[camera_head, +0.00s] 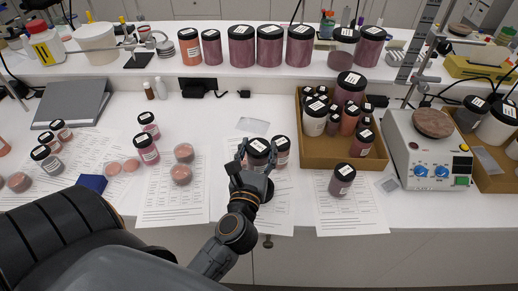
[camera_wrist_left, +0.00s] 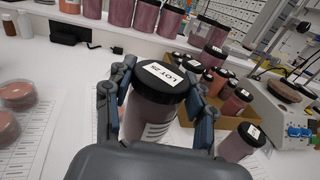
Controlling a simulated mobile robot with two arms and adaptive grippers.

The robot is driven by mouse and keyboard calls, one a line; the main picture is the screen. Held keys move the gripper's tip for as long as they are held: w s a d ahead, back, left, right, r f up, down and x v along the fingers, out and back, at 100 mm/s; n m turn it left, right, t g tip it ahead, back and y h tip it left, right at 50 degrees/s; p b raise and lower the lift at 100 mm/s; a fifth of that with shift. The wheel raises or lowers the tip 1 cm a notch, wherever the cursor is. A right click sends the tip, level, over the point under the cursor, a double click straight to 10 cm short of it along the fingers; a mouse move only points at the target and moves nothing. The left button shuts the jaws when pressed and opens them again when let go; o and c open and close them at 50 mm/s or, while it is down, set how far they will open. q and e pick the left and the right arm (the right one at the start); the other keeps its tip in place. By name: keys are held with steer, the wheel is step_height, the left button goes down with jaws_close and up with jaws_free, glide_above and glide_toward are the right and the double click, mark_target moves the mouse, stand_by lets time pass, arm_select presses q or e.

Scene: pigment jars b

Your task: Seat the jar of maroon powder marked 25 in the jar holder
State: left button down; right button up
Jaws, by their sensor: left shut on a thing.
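My left gripper (camera_head: 257,153) is shut on a maroon-powder jar (camera_head: 258,146) near the middle of the bench. In the left wrist view the jar (camera_wrist_left: 158,105) stands between the two fingers, its black lid labelled LOT 25. I cannot tell whether its base touches the bench. Another black-lidded jar (camera_head: 282,148) is close beside it on the right. I cannot pick out a separate jar holder with certainty. My right gripper is not in view.
A tan tray (camera_head: 308,150) crowded with jars stands to the right. A lone jar (camera_head: 342,182) sits on a paper sheet in front of it. A hotplate (camera_head: 425,160) is further right. Large maroon jars (camera_head: 270,46) line the back shelf. Several small jars and dishes stand left.

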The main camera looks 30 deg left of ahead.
mark_target(258, 170)
arm_select(q)
steer(key=shift+d+r, duration=0.1)
steer(key=shift+d, duration=0.05)
steer(key=shift+d+f+b, duration=0.25)
steer(key=shift+f+b, duration=0.35)
steer(key=shift+f, duration=0.1)
steer(key=shift+f+b, duration=0.35)
step_height(258, 170, down, 3)
steer(key=shift+a+r+b, duration=0.1)
steer(key=shift+r+b, duration=0.1)
steer(key=shift+b, duration=0.9)
steer(key=shift+f+b, duration=0.3)
steer(key=shift+f, duration=0.3)
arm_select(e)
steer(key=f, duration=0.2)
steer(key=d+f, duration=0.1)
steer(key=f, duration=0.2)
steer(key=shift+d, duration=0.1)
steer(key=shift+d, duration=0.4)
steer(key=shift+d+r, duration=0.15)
